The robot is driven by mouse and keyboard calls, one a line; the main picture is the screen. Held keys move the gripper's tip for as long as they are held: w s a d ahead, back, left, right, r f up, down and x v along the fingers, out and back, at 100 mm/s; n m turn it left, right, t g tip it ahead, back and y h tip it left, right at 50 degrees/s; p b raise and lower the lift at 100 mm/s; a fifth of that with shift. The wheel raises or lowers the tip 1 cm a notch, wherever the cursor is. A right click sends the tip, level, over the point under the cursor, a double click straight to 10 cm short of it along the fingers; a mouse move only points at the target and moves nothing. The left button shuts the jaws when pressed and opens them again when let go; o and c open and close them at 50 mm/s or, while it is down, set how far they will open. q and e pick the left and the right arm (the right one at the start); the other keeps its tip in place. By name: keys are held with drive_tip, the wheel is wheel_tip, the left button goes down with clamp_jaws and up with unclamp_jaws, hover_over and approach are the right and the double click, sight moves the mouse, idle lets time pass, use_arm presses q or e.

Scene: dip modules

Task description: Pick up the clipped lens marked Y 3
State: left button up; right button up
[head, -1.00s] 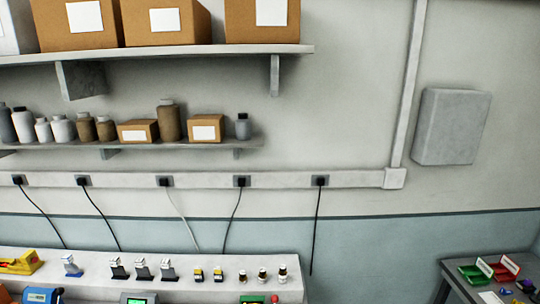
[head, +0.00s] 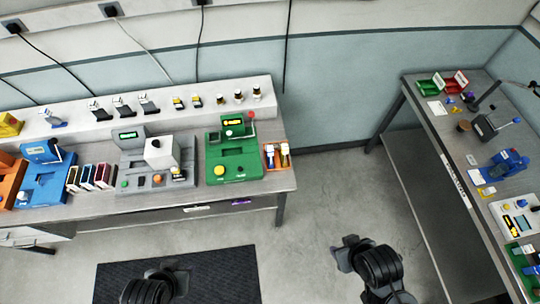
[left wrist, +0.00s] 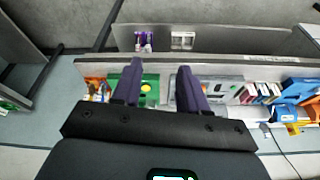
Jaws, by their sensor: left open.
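I cannot make out a mark Y 3 on any piece, so I cannot tell which thing is the clipped lens. Two small yellow-and-black pieces (head: 187,102) stand on the white ledge at the back of the left bench in the head view. Small bluish and yellow pieces (head: 468,97) lie near the bins on the right table, too small to identify. My left gripper (left wrist: 160,67) is open and empty in the left wrist view, its two dark purple fingers apart with the bench beyond. In the head view, only dark parts of my arms show at the bottom edge.
The left bench holds a blue device (head: 42,172), a grey device (head: 158,160), a green device (head: 234,152) and an orange tray (head: 277,158). The right table carries a green bin (head: 431,86), a red bin (head: 456,80) and several devices. Open floor lies between them.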

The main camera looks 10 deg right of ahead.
use_arm(q)
drive_tip(key=shift+o, duration=0.5)
drive_tip(key=o, duration=0.4)
